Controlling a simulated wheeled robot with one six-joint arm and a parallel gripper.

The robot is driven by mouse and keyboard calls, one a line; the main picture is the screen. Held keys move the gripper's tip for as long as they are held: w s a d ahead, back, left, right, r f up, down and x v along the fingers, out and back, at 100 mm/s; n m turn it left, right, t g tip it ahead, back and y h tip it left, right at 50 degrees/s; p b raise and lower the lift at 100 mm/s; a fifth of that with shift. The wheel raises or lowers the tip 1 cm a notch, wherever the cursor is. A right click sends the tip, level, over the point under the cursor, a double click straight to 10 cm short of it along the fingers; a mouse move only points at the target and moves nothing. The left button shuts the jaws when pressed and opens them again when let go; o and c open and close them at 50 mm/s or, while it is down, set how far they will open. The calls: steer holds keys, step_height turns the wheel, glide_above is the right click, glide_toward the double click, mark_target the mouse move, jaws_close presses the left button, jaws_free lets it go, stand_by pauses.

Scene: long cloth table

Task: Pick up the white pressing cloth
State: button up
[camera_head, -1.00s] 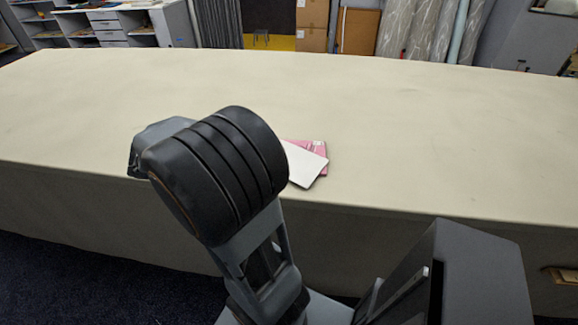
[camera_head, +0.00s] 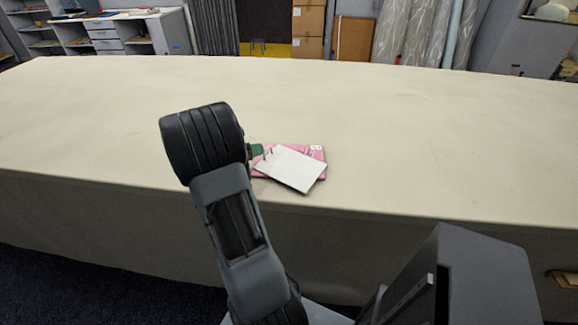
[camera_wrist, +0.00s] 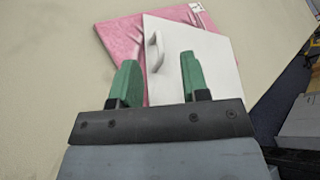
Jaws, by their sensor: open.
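The white pressing cloth (camera_head: 292,168) is a flat white piece lying on a pink folded cloth (camera_head: 318,154) near the table's front edge. In the wrist view the white cloth (camera_wrist: 215,75) has a small raised white loop (camera_wrist: 154,50) near its left edge. My gripper (camera_wrist: 158,62) is open and empty, its green fingertips apart. In that picture the loop shows between the fingertips; whether the tips touch anything, I cannot tell. In the head view my gripper (camera_head: 257,150) is at the white cloth's left corner, mostly hidden behind my arm.
The long beige table (camera_head: 430,130) is otherwise bare, with wide free room around the two cloths. The pink cloth (camera_wrist: 122,42) sticks out beyond the white one at left and top. Cardboard boxes (camera_head: 307,30) and fabric rolls (camera_head: 425,35) stand behind the table.

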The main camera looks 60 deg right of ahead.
mark_target(266, 157)
steer(key=shift+x, duration=2.65)
steer(key=shift+w, duration=0.1)
jaws_close()
steer(key=shift+f, duration=0.1)
